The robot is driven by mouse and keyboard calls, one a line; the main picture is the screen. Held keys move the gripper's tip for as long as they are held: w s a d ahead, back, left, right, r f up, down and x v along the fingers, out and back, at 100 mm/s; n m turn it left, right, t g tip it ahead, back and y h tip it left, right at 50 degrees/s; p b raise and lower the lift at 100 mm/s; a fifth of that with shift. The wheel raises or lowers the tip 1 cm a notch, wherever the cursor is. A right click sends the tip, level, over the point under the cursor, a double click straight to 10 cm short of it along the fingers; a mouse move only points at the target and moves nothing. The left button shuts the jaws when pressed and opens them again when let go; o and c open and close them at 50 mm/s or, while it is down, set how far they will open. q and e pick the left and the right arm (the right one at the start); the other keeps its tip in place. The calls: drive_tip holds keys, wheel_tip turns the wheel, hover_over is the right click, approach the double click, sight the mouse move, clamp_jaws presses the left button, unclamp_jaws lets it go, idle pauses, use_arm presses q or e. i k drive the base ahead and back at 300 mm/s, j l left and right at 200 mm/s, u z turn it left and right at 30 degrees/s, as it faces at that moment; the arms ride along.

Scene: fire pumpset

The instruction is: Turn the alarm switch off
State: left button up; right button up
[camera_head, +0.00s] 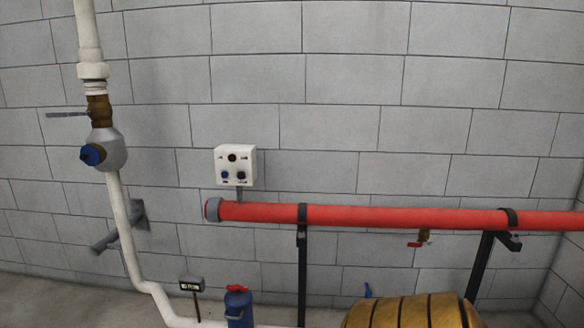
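A small white control box (235,166) is mounted on the grey block wall, left of the picture's middle. It has a dark red round part (232,157) at the top. Below it sit a blue knob (225,174) and a black knob (241,175). The labels are too small to read, so I cannot tell which part is the alarm switch or how it is set. Neither of my grippers is in view.
A red pipe (400,215) runs across in front of the wall, just below the box, on black stands (302,265). A white pipe with a valve (108,150) stands at left. A blue cylinder (238,308) and a yellow-brown ribbed body (410,312) are at the bottom.

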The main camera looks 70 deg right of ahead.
sight(241, 175)
drive_tip(key=z, duration=1.8)
drive_tip(key=i+l, duration=0.1)
drive_tip(key=i, duration=0.2)
drive_tip(key=i+l, duration=0.1)
drive_tip(key=i, duration=0.2)
